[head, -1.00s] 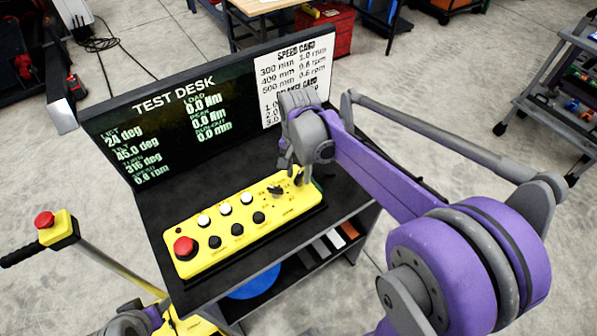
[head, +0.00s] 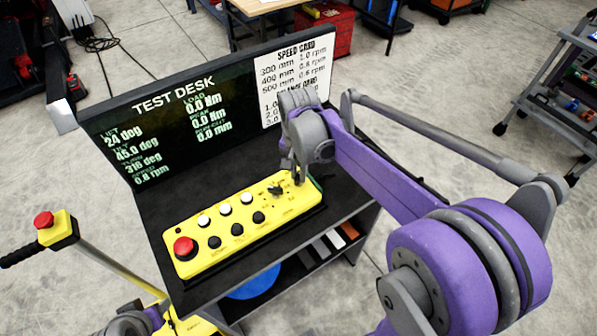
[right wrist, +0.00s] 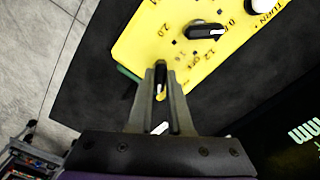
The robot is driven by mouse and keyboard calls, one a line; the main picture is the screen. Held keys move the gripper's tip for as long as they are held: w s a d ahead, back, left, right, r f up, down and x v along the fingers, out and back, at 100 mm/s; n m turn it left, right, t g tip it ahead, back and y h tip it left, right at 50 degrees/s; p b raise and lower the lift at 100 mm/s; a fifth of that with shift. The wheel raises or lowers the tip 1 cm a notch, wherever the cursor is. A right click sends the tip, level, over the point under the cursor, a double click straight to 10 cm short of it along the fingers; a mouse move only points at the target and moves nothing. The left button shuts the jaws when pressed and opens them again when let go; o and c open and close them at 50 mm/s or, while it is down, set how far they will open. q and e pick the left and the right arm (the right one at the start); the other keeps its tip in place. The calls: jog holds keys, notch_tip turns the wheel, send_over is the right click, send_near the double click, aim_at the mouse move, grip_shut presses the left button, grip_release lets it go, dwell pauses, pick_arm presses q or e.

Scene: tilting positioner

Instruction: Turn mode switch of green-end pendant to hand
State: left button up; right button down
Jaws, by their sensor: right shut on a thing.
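The yellow pendant (head: 235,239) lies on the dark desk shelf, its green end (head: 318,184) at the right. My right gripper (head: 299,181) points down at that end, and its fingers hide the mode switch in the head view. In the right wrist view the right gripper (right wrist: 161,85) is shut on the mode switch (right wrist: 161,72), a small black knob with a pale mark. The green end also shows in the wrist view (right wrist: 126,74), left of the fingers.
A larger black selector knob (head: 276,189) sits close beside the gripper. White and black buttons and a red mushroom button (head: 185,248) run along the pendant. The test desk screen (head: 160,130) rises behind. A yellow post with a red button (head: 44,220) stands at left.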

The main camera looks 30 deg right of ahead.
jog(key=n, duration=0.5)
jog(key=shift+n+b, duration=0.35)
jog(key=shift+n, duration=0.05)
jog(key=n, duration=0.5)
dwell(0.4)
jog(key=c, duration=0.8)
grip_release()
jog(key=shift+c, duration=0.2)
notch_tip(320, 180, up, 11)
